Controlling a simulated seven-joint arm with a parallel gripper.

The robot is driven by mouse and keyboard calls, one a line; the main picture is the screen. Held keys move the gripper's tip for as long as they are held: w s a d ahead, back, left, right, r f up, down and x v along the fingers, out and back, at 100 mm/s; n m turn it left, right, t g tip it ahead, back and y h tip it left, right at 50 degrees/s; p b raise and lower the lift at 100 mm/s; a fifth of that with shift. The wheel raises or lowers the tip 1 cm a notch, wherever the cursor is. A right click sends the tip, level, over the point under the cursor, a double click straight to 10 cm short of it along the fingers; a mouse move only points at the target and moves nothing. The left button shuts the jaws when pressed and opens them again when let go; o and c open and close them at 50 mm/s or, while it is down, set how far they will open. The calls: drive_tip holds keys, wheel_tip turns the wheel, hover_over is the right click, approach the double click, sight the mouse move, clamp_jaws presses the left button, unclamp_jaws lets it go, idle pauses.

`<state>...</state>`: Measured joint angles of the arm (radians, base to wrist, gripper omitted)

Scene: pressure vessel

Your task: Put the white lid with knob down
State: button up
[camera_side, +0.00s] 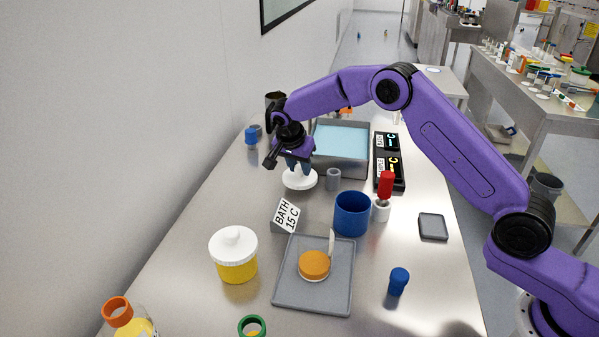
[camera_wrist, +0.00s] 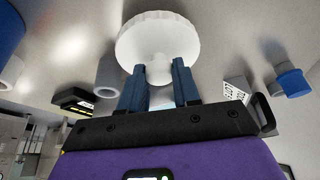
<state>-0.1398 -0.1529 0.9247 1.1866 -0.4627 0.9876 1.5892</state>
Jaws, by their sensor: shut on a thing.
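A white round lid with a knob (camera_side: 299,180) is under my gripper (camera_side: 298,165) on the left side of the bench, in front of the water bath. In the wrist view the lid's ridged disc (camera_wrist: 157,36) lies past the fingertips. My gripper's two blue fingers (camera_wrist: 159,72) are shut on the lid's knob, one on each side. The lid looks roughly level and close to the bench top; I cannot tell whether it touches.
The steel bath with blue liquid (camera_side: 341,141) stands just behind. A grey tray (camera_side: 290,292) holds an orange disc. Bare bench lies left of the sign.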

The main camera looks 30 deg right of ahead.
drive_tip(key=shift+f, duration=1.1)
drive_tip(key=shift+f, duration=0.15)
drive_tip(key=o, duration=1)
drive_tip(key=v, duration=1.2)
drive_tip(key=shift+r, duration=0.25)
